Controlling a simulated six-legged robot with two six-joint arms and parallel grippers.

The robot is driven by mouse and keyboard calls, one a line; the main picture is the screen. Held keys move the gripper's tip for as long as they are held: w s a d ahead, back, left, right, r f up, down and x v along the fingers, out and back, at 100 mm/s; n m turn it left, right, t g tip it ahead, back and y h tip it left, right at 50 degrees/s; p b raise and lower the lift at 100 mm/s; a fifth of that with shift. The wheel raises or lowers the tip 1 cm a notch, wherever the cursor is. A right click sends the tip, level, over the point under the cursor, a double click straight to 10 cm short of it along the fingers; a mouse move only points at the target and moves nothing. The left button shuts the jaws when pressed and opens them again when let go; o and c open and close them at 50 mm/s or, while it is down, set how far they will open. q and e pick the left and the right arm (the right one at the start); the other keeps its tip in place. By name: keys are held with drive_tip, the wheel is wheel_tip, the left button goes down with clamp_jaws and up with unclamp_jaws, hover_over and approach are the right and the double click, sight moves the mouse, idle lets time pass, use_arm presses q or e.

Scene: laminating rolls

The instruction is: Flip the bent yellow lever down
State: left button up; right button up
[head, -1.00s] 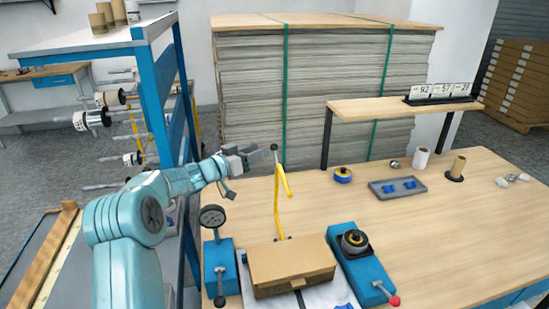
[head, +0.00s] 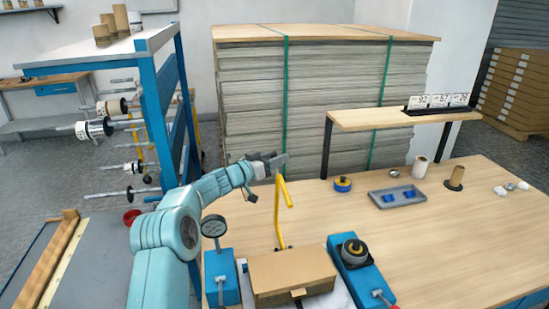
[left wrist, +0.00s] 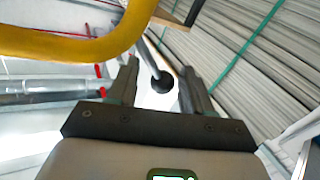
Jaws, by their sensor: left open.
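The bent yellow lever (head: 278,215) stands upright behind the cardboard-brown box on the workbench, its top bent over. In the left wrist view its yellow bar (left wrist: 70,44) crosses the upper left, close to my gripper. My left gripper (head: 280,161) is open at the top of the lever. In the left wrist view a dark ball knob (left wrist: 162,83) on a grey rod lies between the open fingers (left wrist: 158,88); I cannot tell whether they touch it. The knob is hidden behind the gripper in the head view. My right gripper is not in view.
The brown box (head: 292,272) stands between a blue gauge unit (head: 222,278) and a blue unit with a black knob (head: 357,268). A grey tray (head: 397,197) and a yellow-blue roll (head: 342,184) lie farther right. A tall strapped stack (head: 330,100) stands behind.

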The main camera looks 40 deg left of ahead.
sight(290, 205)
use_arm(q)
drive_tip(key=shift+a, duration=0.1)
clamp_jaws()
drive_tip(key=shift+f, duration=0.1)
drive_tip(key=s+d+m+t+b, duration=0.1)
drive_tip(key=s+d+m+b, duration=0.1)
drive_tip(key=b, duration=0.5)
drive_tip(key=s+d+r+m+h+b, duration=0.1)
drive_tip(key=s+d+m+b, duration=0.1)
drive_tip(key=s+d+b, duration=0.3)
drive_tip(key=s+d+r+m+t+b, duration=0.1)
drive_tip(key=s+d+m+b, duration=0.1)
drive_tip(key=d+b, duration=0.4)
drive_tip(key=shift+s+d+r+m+t+h+b, duration=0.1)
drive_tip(key=shift+s+m+t+h+b, duration=0.1)
drive_tip(key=shift+s+b, duration=0.45)
drive_tip(key=shift+s+d+r+m+t+h+b, duration=0.1)
drive_tip(key=shift+s+h+b, duration=0.1)
drive_tip(key=shift+b, duration=0.7)
drive_tip(key=shift+s+d+r+m+b, duration=0.2)
drive_tip(key=shift+s+d+m+b, duration=0.25)
drive_tip(key=shift+d+b, duration=0.2)
unclamp_jaws()
drive_tip(key=b+v, duration=0.1)
drive_tip(key=v, duration=1.5)
drive_tip(key=shift+a+f, duration=0.2)
